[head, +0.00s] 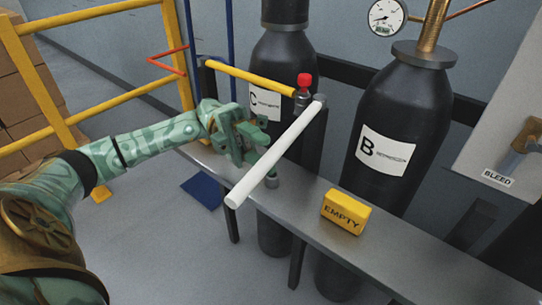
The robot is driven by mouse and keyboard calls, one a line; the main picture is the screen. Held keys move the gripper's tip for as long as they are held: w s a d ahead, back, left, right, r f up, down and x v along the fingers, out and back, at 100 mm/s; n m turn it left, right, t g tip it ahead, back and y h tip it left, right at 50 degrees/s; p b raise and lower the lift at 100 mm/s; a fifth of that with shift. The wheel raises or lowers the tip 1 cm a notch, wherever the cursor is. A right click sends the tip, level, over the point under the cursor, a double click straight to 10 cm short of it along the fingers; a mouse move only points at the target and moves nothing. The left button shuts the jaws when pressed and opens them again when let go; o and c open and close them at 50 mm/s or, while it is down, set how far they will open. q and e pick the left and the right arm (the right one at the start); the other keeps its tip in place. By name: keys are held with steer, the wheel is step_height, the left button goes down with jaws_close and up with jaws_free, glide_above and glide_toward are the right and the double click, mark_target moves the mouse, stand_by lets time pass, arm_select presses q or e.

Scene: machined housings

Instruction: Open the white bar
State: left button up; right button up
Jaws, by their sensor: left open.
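The white bar (276,154) is a round rod. It slants from a grey joint on a dark post, near the red-capped fitting, down to its free near end above the grey bench. My green left gripper (259,149) is open just left of the bar's middle and close to it. I cannot tell whether a finger touches the bar. My right gripper is not in view.
Black cylinders B (401,120) and C (282,70) stand behind the grey bench (300,213). A yellow EMPTY block (345,211) sits on the bench. A yellow bar (250,78) and yellow railing (90,105) are at left. A BLEED panel (500,130) is at right.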

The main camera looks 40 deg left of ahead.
arm_select(q)
steer(key=v, duration=0.4)
steer(key=shift+a+f+b, duration=0.1)
steer(key=shift+b, duration=0.2)
